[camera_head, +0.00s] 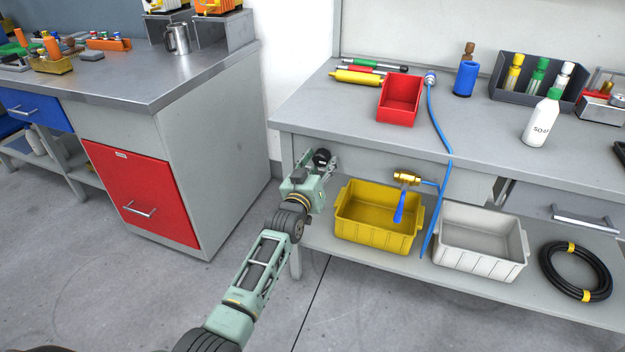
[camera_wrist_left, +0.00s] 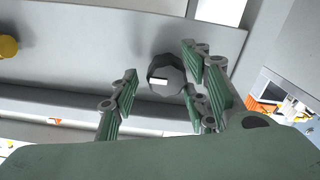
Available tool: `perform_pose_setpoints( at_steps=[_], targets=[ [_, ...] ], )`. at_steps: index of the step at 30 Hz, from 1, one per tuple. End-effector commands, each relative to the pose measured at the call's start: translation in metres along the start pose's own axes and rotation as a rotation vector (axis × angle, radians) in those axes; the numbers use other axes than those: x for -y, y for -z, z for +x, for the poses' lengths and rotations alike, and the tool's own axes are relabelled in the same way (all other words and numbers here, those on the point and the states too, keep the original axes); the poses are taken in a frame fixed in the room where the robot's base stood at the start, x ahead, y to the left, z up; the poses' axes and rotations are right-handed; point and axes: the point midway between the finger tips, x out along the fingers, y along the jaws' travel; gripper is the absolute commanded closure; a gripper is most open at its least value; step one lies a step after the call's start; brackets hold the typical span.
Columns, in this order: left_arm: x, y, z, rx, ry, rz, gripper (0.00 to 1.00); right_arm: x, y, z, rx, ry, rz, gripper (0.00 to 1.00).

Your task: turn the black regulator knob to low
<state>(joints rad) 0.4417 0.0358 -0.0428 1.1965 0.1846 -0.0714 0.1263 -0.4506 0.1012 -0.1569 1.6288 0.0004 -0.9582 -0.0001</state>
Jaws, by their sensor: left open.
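The black regulator knob (camera_wrist_left: 167,72) shows in the left wrist view as a faceted dark disc with a white mark pointing toward the left. It sits on the grey front of the workbench. In the head view the knob (camera_head: 321,156) is a small dark shape at the bench's left front, partly hidden by my gripper. My left gripper (camera_head: 317,172) is open in front of it. In the left wrist view its green-padded fingers (camera_wrist_left: 166,88) stand on either side of the knob, with gaps visible; contact is not seen. My right gripper is out of view.
On the shelf below are a yellow bin (camera_head: 377,240), a white bin (camera_head: 480,262) and a coiled black hose (camera_head: 548,262). A cabinet with a red drawer (camera_head: 140,180) stands left. Open floor lies in front.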

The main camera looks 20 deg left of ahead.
Motion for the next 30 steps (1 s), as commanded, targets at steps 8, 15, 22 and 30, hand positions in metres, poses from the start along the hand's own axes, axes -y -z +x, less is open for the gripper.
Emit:
perform_pose_setpoints(
  at_steps=[8, 15, 22, 30],
  targets=[
    [-0.001, -0.001, -0.054, 0.001, 0.0, -0.001, 0.57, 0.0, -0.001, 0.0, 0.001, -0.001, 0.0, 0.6],
    [-0.001, -0.002, -0.09, 0.002, -0.001, -0.001, 0.57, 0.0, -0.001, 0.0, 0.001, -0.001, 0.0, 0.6],
    [-0.001, -0.001, -0.101, 0.002, -0.001, -0.001, 0.57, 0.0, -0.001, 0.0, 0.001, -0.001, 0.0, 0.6],
    [-0.001, -0.001, -0.101, 0.002, -0.001, 0.0, 0.57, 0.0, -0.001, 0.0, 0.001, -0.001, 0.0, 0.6]
  ],
)
